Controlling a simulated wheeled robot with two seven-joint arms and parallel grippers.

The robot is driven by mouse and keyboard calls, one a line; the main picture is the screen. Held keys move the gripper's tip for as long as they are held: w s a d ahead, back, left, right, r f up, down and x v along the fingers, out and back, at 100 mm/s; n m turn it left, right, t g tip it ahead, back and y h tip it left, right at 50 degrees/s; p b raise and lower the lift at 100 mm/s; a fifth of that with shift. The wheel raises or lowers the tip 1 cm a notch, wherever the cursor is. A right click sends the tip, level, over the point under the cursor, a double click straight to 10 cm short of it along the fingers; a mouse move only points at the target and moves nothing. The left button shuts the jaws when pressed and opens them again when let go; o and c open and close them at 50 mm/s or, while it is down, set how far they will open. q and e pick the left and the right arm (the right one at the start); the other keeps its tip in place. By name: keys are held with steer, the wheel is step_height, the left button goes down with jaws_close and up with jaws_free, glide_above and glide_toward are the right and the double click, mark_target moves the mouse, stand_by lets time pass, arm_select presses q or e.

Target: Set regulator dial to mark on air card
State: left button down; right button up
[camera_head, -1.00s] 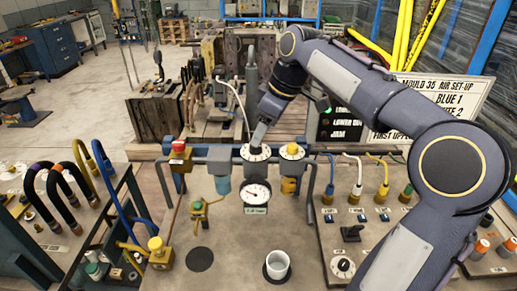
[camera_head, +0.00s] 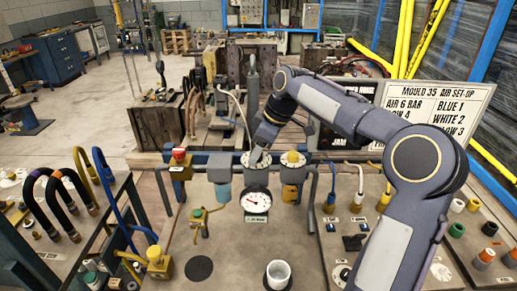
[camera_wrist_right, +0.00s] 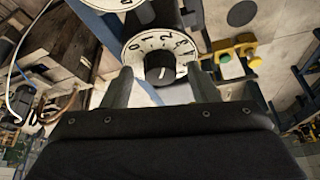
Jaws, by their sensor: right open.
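The regulator dial (camera_head: 256,161) is a white numbered ring on the blue air rail, above a round white gauge (camera_head: 256,201). In the right wrist view the dial (camera_wrist_right: 143,42) has a black knob (camera_wrist_right: 161,68) with a pale pointer line. My right gripper (camera_head: 262,146) is at the dial, its fingers partly covering it in the head view. In the wrist view the open gripper (camera_wrist_right: 160,76) has one finger on each side of the knob; contact cannot be told. The air card (camera_head: 435,106) reads "AIR 6 BAR"; my right arm covers its lower part. My left gripper is out of view.
A red-topped valve (camera_head: 179,160) and a yellow knob (camera_head: 293,158) flank the dial on the rail. A white cup (camera_head: 278,273) stands at the bench front. A yellow valve block (camera_head: 158,262) and looped hoses (camera_head: 62,200) are at left.

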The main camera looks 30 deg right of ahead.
steer(key=c, duration=1)
